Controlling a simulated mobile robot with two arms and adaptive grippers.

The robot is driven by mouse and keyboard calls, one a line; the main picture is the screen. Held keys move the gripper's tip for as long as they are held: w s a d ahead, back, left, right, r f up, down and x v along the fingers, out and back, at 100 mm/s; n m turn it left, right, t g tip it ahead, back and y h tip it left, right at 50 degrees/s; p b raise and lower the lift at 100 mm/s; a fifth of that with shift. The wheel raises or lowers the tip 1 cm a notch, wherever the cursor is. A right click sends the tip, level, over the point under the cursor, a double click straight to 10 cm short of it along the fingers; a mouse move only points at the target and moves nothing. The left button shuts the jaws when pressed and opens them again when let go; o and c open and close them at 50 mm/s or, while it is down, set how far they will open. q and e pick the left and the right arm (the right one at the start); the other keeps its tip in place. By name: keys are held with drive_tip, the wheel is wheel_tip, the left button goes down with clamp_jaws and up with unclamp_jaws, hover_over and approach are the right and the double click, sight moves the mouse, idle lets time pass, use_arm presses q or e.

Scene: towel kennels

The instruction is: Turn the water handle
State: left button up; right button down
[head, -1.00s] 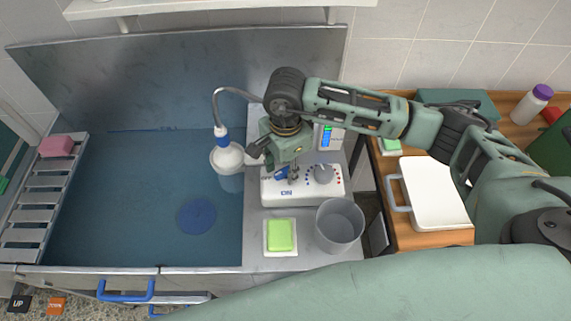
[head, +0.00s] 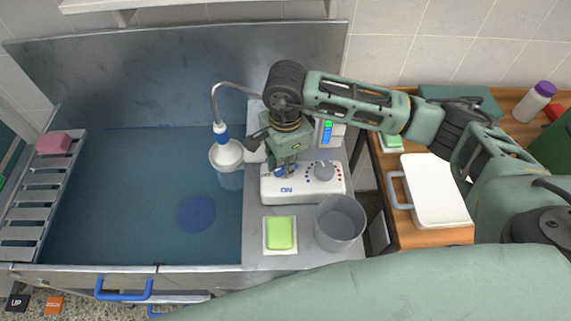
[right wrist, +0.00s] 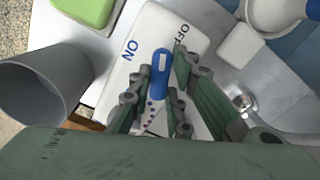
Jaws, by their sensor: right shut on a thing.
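The blue water handle (right wrist: 161,61) sits on a white control box (head: 306,193) with the words ON and OFF on it. In the right wrist view the handle lies between the two marks. My right gripper (head: 286,166) comes down on the handle from above. In the right wrist view its fingers (right wrist: 158,82) stand on both sides of the handle and are shut on it. In the head view the gripper hides most of the handle. My left gripper is not in view.
A white shower head (head: 227,156) hangs over the blue basin (head: 120,205) left of the box. A grey cup (head: 340,222) and a green sponge (head: 281,233) stand close in front of the box.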

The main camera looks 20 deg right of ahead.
drive_tip(key=m+b, duration=0.2)
drive_tip(key=b, duration=0.1)
drive_tip(key=shift+f+m, duration=0.2)
drive_tip(key=shift+m, duration=0.2)
drive_tip(key=shift+r+m+b, duration=0.15)
drive_tip(key=shift+m+b, duration=0.65)
drive_tip(key=shift+m, duration=0.2)
drive_tip(key=c, duration=1.6)
unclamp_jaws()
drive_tip(key=shift+c, duration=0.2)
